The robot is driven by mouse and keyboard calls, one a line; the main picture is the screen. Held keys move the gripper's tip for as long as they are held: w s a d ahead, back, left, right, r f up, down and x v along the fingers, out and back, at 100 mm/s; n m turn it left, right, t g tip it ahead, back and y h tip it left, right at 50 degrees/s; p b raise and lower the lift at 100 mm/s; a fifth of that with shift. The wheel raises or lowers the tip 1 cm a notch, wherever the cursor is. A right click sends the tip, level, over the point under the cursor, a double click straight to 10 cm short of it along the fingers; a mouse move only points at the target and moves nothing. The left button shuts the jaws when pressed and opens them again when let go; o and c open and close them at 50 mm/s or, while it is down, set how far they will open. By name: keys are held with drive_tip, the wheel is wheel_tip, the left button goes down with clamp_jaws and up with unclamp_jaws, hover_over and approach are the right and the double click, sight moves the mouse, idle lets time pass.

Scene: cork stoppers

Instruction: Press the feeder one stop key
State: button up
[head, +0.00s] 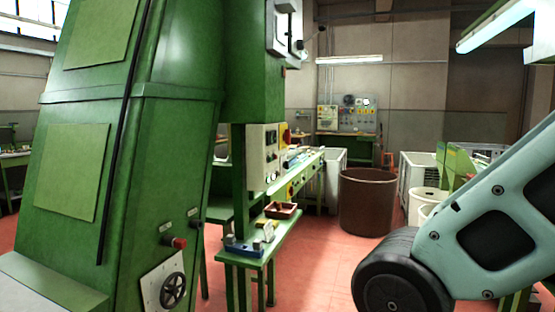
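A tall green machine (150,130) fills the left of the head view. A red push button (179,243) stands out from its lower right side, below a small label plate too small to read. A darker knob (196,224) sits to its right under another small label. A grey control box (263,158) with several small buttons hangs on the machine's post, with a red and yellow switch (285,135) on its side. I cannot tell which of these is the feeder one stop key. My gripper is not in view.
A black handwheel (173,290) sits low on the machine. A narrow green bench (250,262) with a brown tray (281,210) stands right of it. A brown tub (366,203) and white bins (418,170) are farther back. Red floor is clear in the middle.

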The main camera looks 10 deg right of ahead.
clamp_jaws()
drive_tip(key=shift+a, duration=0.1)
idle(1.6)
